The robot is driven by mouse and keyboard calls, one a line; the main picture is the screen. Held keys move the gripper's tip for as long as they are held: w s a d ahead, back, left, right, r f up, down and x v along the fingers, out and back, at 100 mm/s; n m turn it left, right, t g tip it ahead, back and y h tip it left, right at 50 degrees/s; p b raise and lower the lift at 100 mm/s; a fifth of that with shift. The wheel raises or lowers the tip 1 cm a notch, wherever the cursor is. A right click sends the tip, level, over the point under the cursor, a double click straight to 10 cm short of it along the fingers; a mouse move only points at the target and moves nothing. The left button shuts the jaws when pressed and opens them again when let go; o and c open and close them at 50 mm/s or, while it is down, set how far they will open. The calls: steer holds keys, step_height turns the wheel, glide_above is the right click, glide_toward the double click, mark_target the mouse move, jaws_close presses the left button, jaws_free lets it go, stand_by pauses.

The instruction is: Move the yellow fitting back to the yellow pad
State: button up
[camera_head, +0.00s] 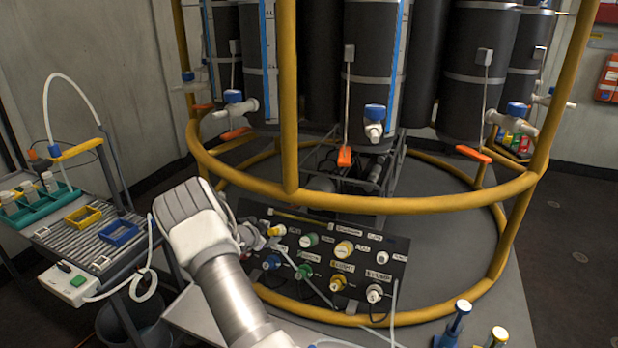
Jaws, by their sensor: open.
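My arm reaches up from the bottom, and my gripper (262,236) is at the upper left of a dark sloping panel (322,262). Its jaws are open, though its fingers are small and partly hidden by the wrist. A cream-and-yellow fitting (277,230) is right beside the fingertips; I cannot tell whether they touch it. A yellow piece (338,283) sits in the panel's lower row, and a pale yellow round one (344,249) in the upper row. I cannot tell for certain which piece or spot is the yellow pad.
Green (309,240), blue (271,262) and white (374,293) pieces share the panel. A yellow ring rail (350,204) passes close behind it. A ribbed cart with a yellow tray (83,216) and blue tray (118,233) stands left. Blue- and yellow-topped posts stand lower right.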

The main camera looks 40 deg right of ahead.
mark_target(271, 232)
steer(key=shift+x, duration=0.9)
stand_by(0.9)
jaws_close()
steer(key=shift+a, duration=0.1)
stand_by(1.3)
steer(key=shift+p+v, duration=1.45)
steer(key=shift+v, duration=1.5)
